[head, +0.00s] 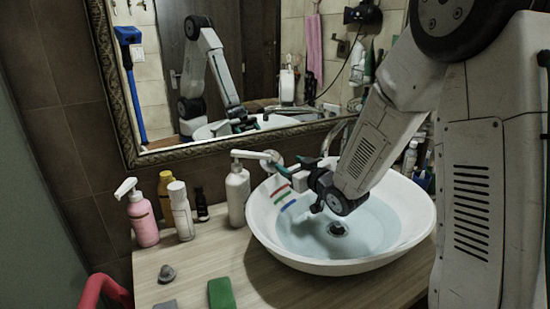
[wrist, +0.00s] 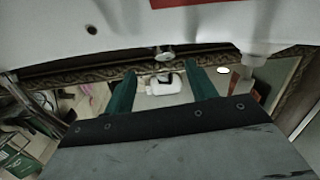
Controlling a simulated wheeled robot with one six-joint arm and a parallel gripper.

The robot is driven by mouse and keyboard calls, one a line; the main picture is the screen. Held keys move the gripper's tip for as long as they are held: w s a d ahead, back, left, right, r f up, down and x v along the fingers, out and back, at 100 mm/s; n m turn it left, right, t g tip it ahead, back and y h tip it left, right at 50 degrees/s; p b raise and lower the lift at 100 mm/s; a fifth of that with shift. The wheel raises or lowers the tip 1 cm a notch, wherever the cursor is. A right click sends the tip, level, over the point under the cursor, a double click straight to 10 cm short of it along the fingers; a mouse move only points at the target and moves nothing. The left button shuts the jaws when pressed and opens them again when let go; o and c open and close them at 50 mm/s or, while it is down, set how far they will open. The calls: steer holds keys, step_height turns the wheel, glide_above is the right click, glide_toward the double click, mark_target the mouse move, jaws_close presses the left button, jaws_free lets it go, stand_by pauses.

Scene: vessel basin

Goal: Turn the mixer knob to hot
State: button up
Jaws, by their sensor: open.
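The white basin (head: 410,238) holds water, with a dark drain at its bottom. Red, green and blue stripes (head: 283,197) show at its left side, red uppermost. My gripper (head: 287,170) is over the basin's back left rim, by the stripes. Its green fingers stand apart. In the wrist view, a white object shows between and beyond the fingers (wrist: 163,80); I cannot tell if it is real or reflected. A pale rounded part (head: 272,160) shows just behind the fingers in the head view. I cannot clearly identify the mixer knob or its setting; my gripper and arm hide that area.
A white pump bottle (head: 238,195) stands close left of the basin. A green block (head: 221,293) lies on the wooden counter (head: 265,290). The framed mirror (head: 120,110) is close behind, reflecting my arm.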

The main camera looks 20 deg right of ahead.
mark_target(276, 157)
steer(key=shift+w+a+f+t+y, duration=0.25)
steer(key=shift+t+y, duration=0.15)
steer(key=shift+y, duration=0.1)
steer(key=shift+w+a, duration=0.15)
steer(key=shift+w, duration=0.15)
steer(key=x, duration=0.7)
steer(key=shift+s, duration=0.1)
steer(key=shift+n, duration=0.3)
steer(key=c, duration=1)
